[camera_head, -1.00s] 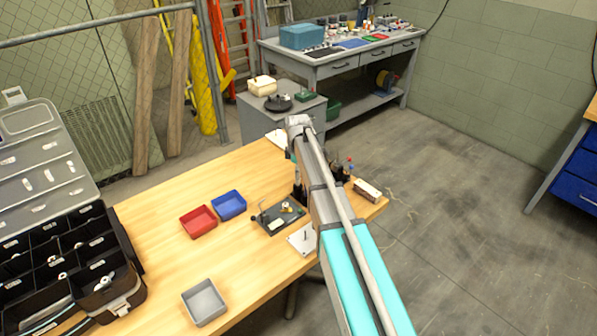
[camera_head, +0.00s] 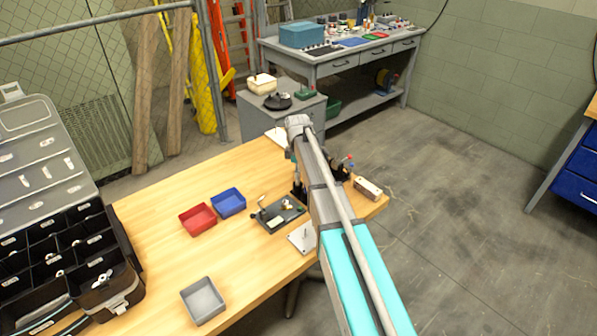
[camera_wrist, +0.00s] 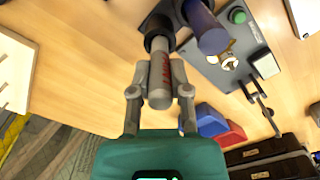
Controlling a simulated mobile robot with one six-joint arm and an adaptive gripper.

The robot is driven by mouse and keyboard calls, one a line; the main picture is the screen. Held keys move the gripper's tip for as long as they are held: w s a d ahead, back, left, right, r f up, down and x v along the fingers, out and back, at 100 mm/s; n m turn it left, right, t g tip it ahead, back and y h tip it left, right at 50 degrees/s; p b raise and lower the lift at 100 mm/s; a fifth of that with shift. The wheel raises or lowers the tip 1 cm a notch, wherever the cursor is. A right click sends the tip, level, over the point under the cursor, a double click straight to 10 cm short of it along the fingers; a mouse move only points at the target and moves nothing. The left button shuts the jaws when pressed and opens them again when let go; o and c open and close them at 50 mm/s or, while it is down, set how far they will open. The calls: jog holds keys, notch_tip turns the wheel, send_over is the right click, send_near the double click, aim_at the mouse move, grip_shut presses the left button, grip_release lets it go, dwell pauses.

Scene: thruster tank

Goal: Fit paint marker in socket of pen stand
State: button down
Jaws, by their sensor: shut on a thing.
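In the wrist view my gripper (camera_wrist: 159,92) is shut on the paint marker (camera_wrist: 160,75), a grey cylinder with red lettering and a black far end (camera_wrist: 158,34). The black end is at a dark block (camera_wrist: 163,12) that looks like the pen stand. I cannot tell whether the marker is in a socket or only in front of it. A thick dark blue cylinder (camera_wrist: 206,30) stands close to the right of the marker. In the head view my arm hides the gripper and the marker; dark parts show at both sides of it.
A dark fixture plate (camera_head: 278,213) with a green button (camera_wrist: 238,16) lies close by. Red (camera_head: 198,219), blue (camera_head: 229,203) and grey (camera_head: 203,300) trays stand on the wooden table. A black compartment case (camera_head: 75,265) is at the left. A small box (camera_head: 368,188) sits near the right edge.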

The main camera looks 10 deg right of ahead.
jog(key=shift+f+b, duration=0.9)
jog(key=shift+b, duration=0.05)
dwell(0.6)
jog(key=c, duration=0.5)
grip_release()
jog(key=shift+s+r+p, duration=0.1)
jog(key=shift+r+p, duration=1.95)
jog(key=shift+r, duration=0.1)
